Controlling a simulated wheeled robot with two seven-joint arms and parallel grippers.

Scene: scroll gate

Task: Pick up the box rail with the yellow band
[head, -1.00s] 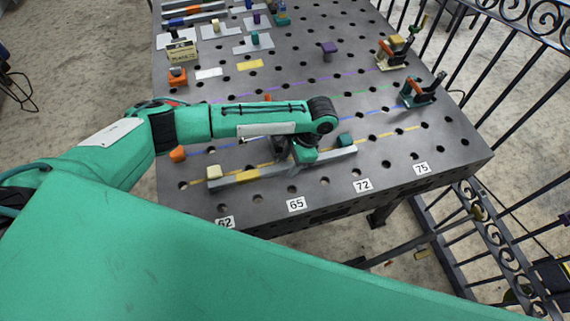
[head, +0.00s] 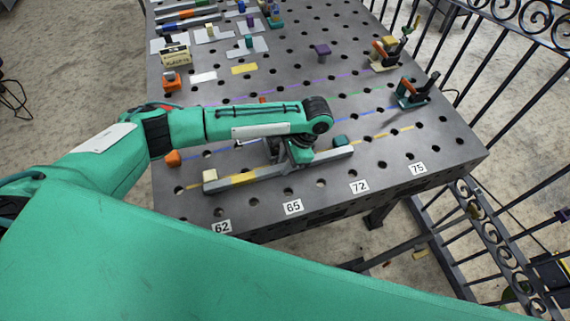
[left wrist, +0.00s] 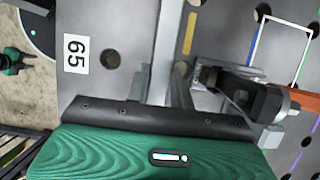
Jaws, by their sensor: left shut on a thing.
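The grey box rail (head: 325,159) with the yellow band (head: 243,178) lies low along the front part of the perforated table, slanting up to the right. I cannot tell whether it touches the table. My left gripper (head: 298,158) points down at the rail right of the yellow band, shut on it. The gripper's tips are partly hidden by the wrist. In the left wrist view the rail (left wrist: 169,45) runs up from between the fingers, and its band is not seen there. My right gripper is in neither view.
An orange block (head: 173,158) is at the left. Toggle clamps (head: 413,93) stand at the right edge, near a black railing. Number labels (head: 293,207) line the front edge.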

